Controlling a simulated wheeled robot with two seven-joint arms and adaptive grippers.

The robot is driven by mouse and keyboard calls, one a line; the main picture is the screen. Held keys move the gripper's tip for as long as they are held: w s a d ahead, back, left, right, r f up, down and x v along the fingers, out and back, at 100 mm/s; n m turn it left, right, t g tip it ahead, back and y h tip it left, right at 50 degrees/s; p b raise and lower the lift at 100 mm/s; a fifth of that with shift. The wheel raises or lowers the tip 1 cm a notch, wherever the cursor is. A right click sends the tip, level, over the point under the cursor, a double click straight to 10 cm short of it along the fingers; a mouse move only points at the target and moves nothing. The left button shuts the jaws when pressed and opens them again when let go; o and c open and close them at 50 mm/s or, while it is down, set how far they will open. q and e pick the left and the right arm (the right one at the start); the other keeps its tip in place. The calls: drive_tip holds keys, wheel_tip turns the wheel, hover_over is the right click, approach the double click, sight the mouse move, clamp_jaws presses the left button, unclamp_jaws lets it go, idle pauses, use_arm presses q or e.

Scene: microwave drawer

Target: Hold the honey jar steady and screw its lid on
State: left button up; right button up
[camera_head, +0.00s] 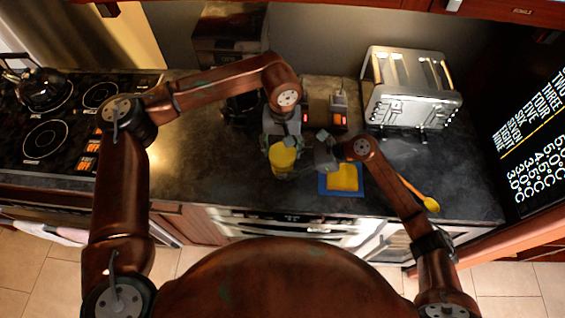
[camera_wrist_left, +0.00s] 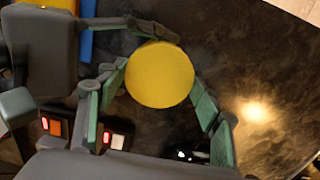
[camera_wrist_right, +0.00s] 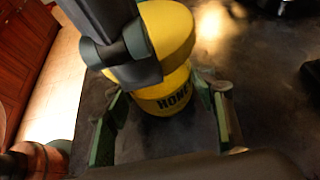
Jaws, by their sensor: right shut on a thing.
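The honey jar (camera_wrist_right: 172,98) stands upright on the dark counter, with its "HONE" label partly visible in the right wrist view. A wide yellow lid (camera_wrist_right: 168,28) sits on top of it. The lid also shows as a round disc in the left wrist view (camera_wrist_left: 160,74) and in the head view (camera_head: 283,156). My right gripper (camera_wrist_right: 165,95) is shut on the jar's body from the side, below the lid. My left gripper (camera_wrist_left: 160,85) points down over the lid, its fingers apart on either side of the rim. Finger contact with the rim is unclear.
A blue mat (camera_head: 342,194) with a yellow top piece lies right of the jar. A stick with a yellow end (camera_head: 430,204) lies further right. A steel toaster (camera_head: 410,92) stands behind. A stove (camera_head: 45,130) is at left, with clear counter between.

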use_arm(q)
drive_tip(key=c, duration=0.8)
drive_tip(key=m, duration=0.4)
drive_tip(key=shift+m, duration=0.3)
drive_tip(key=shift+c, duration=0.2)
drive_tip(key=m, duration=0.4)
drive_tip(key=shift+m, duration=0.3)
drive_tip(key=o, duration=1.2)
